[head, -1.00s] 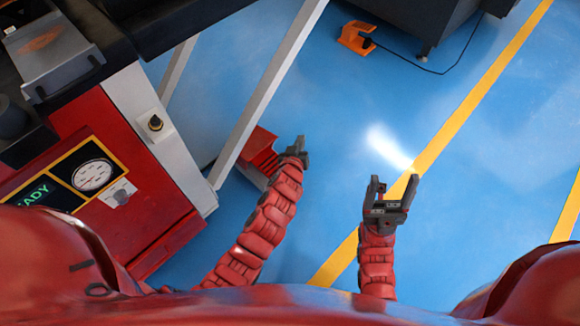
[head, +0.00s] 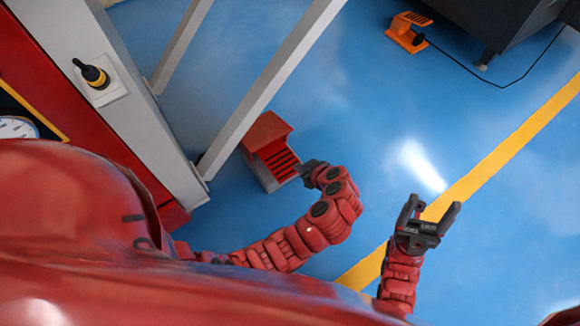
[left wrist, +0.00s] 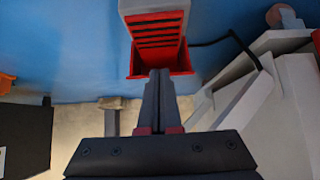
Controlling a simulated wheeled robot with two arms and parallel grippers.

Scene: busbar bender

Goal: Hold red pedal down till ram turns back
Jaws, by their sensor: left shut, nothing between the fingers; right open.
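In the left wrist view the pedal (left wrist: 157,35) is straight ahead of the fingers. My left gripper (head: 308,168) is shut and empty, with its tip at the pedal's right side. In the left wrist view the closed fingertips (left wrist: 160,73) overlap the pedal's near edge; I cannot tell whether they touch it. My right gripper (head: 432,208) is open and empty above the floor. The ram is not in view.
A red and grey machine cabinet (head: 130,110) with a black and yellow knob (head: 92,74) is at left. A slanted light post (head: 270,90) rises close to the pedal. An orange pedal (head: 407,32) with a cable lies far off by a dark machine (head: 500,25). The floor at right is clear.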

